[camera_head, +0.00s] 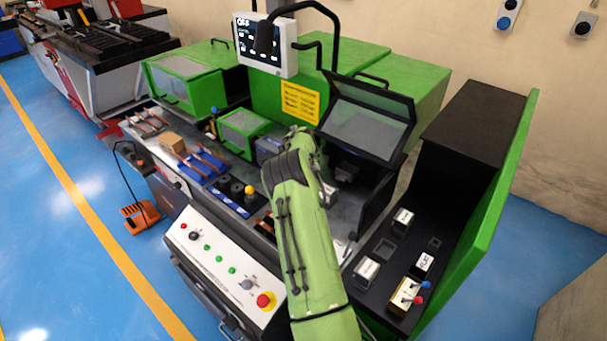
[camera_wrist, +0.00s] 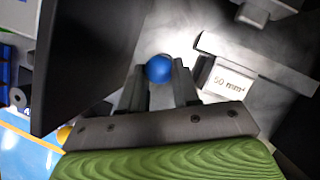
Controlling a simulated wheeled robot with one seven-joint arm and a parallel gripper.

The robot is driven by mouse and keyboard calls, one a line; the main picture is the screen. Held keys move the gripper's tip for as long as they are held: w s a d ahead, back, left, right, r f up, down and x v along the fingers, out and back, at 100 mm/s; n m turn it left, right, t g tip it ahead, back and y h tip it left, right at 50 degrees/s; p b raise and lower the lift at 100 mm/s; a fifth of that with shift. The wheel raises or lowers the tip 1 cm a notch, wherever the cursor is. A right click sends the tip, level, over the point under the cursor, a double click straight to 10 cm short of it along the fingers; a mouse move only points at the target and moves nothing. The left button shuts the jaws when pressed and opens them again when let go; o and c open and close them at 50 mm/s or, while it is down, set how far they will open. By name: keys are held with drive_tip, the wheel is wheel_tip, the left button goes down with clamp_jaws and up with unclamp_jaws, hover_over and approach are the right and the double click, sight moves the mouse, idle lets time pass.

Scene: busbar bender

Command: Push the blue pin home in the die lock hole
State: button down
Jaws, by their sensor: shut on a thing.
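The blue pin shows in the wrist view as a round blue head (camera_wrist: 159,69) between the tips of my gripper (camera_wrist: 159,85). The two dark fingers are close on either side of the head, shut on it. The pin's shaft and the die lock hole are hidden below the head, so I cannot tell how deep the pin sits. A grey die block marked "50 mm²" (camera_wrist: 228,82) is just right of the fingers. In the head view my green arm (camera_head: 305,235) reaches into the machine and hides the gripper and pin.
In the wrist view a large dark panel (camera_wrist: 85,60) stands close on the left. In the head view a hinged clear guard (camera_head: 368,120) is raised right of the arm. A shelf at right holds labelled dies (camera_head: 402,220) and a block with red and blue knobs (camera_head: 405,297).

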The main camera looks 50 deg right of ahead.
drive_tip(key=shift+f+b, duration=1)
drive_tip(key=shift+f, duration=0.35)
drive_tip(key=c, duration=0.7)
unclamp_jaws()
drive_tip(key=shift+c, duration=0.2)
drive_tip(key=shift+r, duration=0.15)
drive_tip(key=p+v, duration=0.1)
drive_tip(key=v, duration=1.4)
drive_tip(key=shift+a+r, duration=0.2)
